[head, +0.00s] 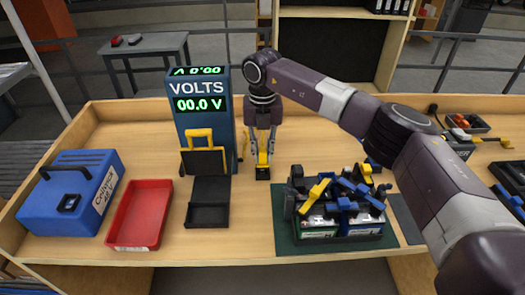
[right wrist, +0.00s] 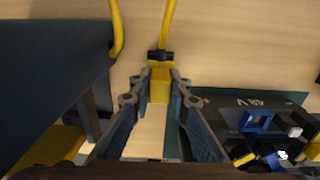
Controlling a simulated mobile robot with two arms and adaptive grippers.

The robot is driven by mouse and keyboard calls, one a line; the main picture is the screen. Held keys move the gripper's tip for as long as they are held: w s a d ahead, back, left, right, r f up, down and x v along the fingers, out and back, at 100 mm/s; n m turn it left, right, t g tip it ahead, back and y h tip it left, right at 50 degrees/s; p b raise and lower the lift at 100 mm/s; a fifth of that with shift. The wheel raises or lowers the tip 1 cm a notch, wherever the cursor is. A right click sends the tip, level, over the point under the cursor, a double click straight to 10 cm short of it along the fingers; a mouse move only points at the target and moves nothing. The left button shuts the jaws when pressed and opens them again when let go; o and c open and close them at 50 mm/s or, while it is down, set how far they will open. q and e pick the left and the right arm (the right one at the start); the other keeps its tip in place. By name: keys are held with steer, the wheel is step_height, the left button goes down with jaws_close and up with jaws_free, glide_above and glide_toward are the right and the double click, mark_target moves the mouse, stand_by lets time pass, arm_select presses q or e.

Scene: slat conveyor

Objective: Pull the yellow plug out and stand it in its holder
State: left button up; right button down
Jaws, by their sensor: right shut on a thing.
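My right gripper (head: 263,152) points straight down just right of the blue volt meter (head: 187,135). It is shut on the yellow plug (head: 263,159), whose yellow body also shows between the fingertips in the right wrist view (right wrist: 159,85). A small black piece (head: 263,173) is directly below the plug, close to the tabletop. I cannot tell whether this is part of the plug or a holder under it. A yellow cable (right wrist: 168,22) runs from the black end in the right wrist view. My left gripper is not in view.
A battery tray (head: 287,235) with blue, black and yellow parts stands close to the right on a green mat (head: 290,246). A black stand (head: 207,217), a red tray (head: 160,213) and a blue case (head: 62,200) are at left. Bare tabletop lies behind my gripper.

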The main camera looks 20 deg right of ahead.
steer(key=shift+f+b, duration=0.65)
steer(key=shift+f, duration=0.45)
stand_by(0.4)
steer(key=c, duration=1.7)
jaws_free()
steer(key=shift+c, duration=0.2)
steer(key=shift+r, duration=0.15)
step_height(320, 180, up, 12)
steer(key=shift+f, duration=0.15)
